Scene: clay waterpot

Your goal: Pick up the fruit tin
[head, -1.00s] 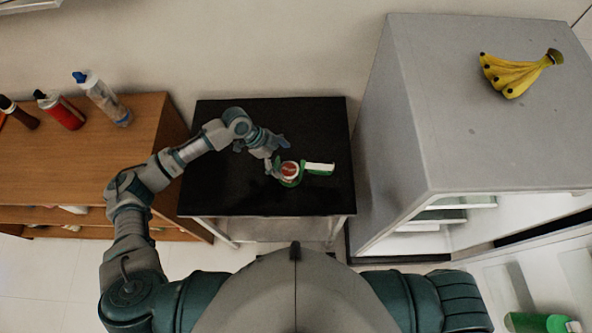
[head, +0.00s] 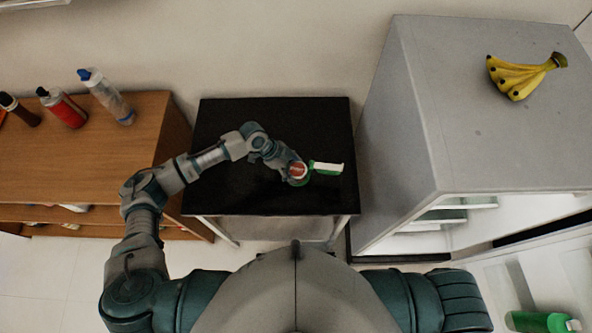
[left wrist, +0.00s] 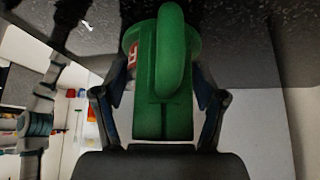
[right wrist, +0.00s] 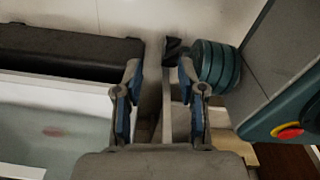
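A small round tin with a red and white top (head: 298,170) is at the right side of the black table. A green item with a pale, long part (head: 327,168) is right beside it. In the left wrist view a green body with a loop-shaped handle (left wrist: 163,105) fills the middle, and a red and white patch (left wrist: 132,56) shows behind its left edge. My left gripper (head: 290,164) is at the tin's left side. My right gripper (right wrist: 159,78) is open and empty, away from the table.
The black table (head: 240,190) is otherwise bare. A wooden shelf unit (head: 70,165) with several bottles stands at the left. A grey fridge (head: 450,110) with bananas (head: 522,76) on top stands close at the right, its door open, with a green bottle (head: 540,322) there.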

